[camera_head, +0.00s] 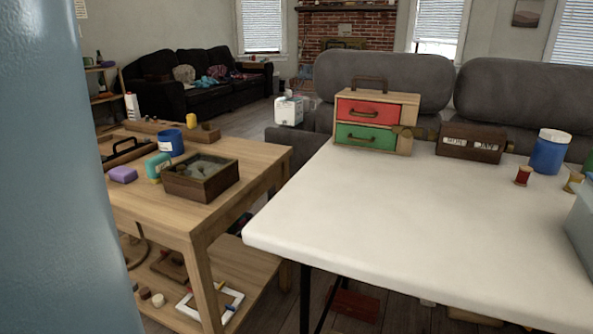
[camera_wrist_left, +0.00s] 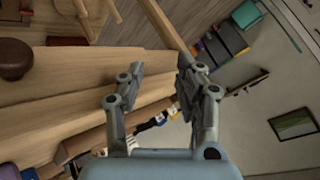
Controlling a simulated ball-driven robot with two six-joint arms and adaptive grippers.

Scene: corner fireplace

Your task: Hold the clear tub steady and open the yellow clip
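No tub that I can be sure is the clear one shows, and no yellow clip can be made out. A pale grey-blue box (camera_head: 582,232) is cut off by the right edge of the head view, on the white table (camera_head: 400,225); I cannot tell if it is the tub. My left gripper (camera_wrist_left: 160,68) shows in the left wrist view, fingers apart and nothing between them. Wooden boards or furniture lie beyond it. Neither gripper shows in the head view.
On the white table stand a drawer box (camera_head: 375,118) with red and green drawers, a dark wooden box (camera_head: 470,142), a blue jar (camera_head: 548,153) and a red spool (camera_head: 523,176). A wooden table (camera_head: 250,160) with several items stands left. The white table's middle is clear.

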